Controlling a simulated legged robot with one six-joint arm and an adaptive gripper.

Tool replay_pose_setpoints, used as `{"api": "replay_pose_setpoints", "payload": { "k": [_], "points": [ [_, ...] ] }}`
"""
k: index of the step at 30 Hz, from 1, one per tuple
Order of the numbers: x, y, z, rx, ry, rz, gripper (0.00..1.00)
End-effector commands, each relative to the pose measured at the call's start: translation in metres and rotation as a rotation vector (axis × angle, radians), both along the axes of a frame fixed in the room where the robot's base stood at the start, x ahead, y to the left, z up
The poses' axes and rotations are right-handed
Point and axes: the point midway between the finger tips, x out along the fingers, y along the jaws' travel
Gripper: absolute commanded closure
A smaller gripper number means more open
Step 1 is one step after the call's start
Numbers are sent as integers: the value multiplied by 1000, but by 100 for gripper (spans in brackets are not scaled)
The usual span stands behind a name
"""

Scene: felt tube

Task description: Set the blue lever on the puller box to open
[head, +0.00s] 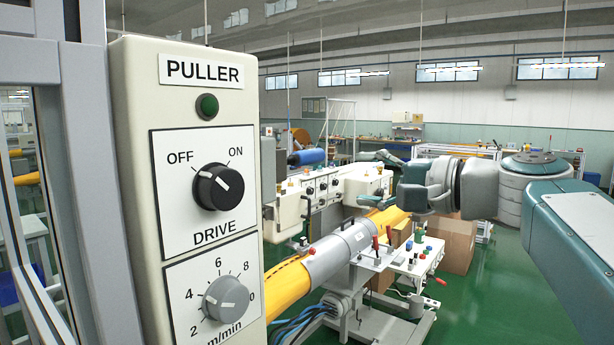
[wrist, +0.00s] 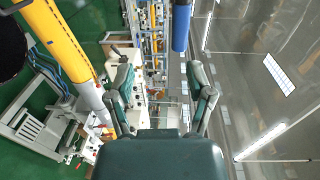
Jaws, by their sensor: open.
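The puller box (head: 139,140) is a tall cream panel close on the left of the head view, labelled PULLER. It carries a dark green lamp (head: 207,106), a black DRIVE knob (head: 217,187) marked OFF and ON, and a grey m/min knob (head: 225,299). I see no blue lever on the part of the box in view; its lower part is cut off by the frame. My gripper (head: 370,180) is out to the right of the box, apart from it. In the wrist view my gripper (wrist: 160,72) has its fingers spread, with nothing between them.
A yellow tube (head: 287,284) runs through a grey cylinder (head: 340,252) on a machine beyond the box. A grey frame post (head: 84,180) stands left of the box. Cardboard boxes (head: 456,246) sit on the green floor. A blue roll (head: 306,157) lies farther back.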

Motion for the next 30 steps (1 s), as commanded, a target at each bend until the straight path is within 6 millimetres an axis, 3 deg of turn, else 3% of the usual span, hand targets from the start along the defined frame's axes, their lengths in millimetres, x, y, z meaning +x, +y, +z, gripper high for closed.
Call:
{"api": "replay_pose_setpoints", "payload": {
  "k": [2, 5, 21, 30],
  "points": [
    [4, -3, 14, 45, -20, 8, 32],
    [7, -1, 20, 66, -27, 14, 32],
    [60, 69, 19, 65, -27, 16, 32],
    [72, 83, 19, 64, -27, 12, 32]
  ]
}}
